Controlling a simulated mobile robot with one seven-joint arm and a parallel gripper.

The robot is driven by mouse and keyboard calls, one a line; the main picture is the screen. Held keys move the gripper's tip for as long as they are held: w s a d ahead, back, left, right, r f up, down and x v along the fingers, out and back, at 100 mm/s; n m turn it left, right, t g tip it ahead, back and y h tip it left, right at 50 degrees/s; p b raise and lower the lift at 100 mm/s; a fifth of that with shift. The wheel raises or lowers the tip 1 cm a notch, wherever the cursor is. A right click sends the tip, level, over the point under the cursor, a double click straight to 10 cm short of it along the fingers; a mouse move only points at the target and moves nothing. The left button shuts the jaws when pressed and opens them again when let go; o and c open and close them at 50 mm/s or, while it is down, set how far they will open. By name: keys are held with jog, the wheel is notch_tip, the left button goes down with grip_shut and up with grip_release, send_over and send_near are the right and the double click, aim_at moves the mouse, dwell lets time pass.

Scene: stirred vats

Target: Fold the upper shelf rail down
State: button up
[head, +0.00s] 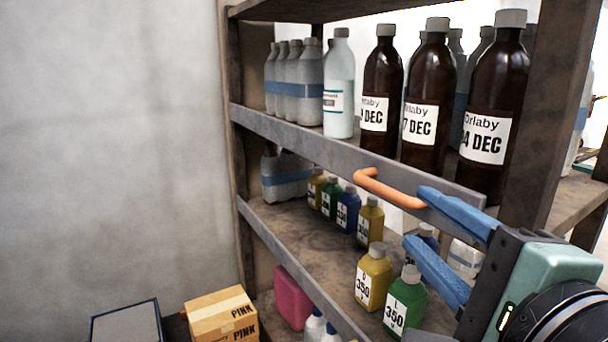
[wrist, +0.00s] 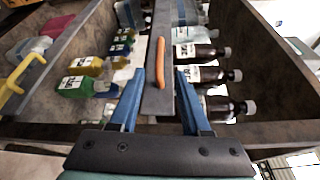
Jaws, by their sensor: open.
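The upper shelf rail (head: 290,133) is a grey bar along the front edge of the upper shelf, standing up in front of the bottle bases. An orange handle (head: 385,189) juts out from its face. In the wrist view the handle (wrist: 160,62) lies along the rail (wrist: 158,100), roughly between the lines of my two fingers. My gripper (head: 418,217) has blue fingers and is open and empty at the handle's right end. In the head view the upper finger overlaps that end; whether they touch I cannot tell.
Brown bottles (head: 424,105) and pale bottles (head: 339,85) stand behind the rail. Small yellow bottles (head: 373,277) and green ones (head: 405,302) stand on the shelf below, behind a lower rail (head: 300,272). A yellow handle (wrist: 14,82) shows at left. Cardboard boxes (head: 220,312) sit lower left.

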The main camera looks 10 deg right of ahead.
aim_at(391, 196)
jog(key=w, duration=0.3)
jog(key=w+p, duration=0.1)
jog(key=w, duration=0.3)
jog(key=w+f+p, duration=0.1)
jog(key=w, duration=0.2)
jog(key=shift+w+d, duration=0.2)
jog(key=shift+w, duration=0.05)
grip_shut()
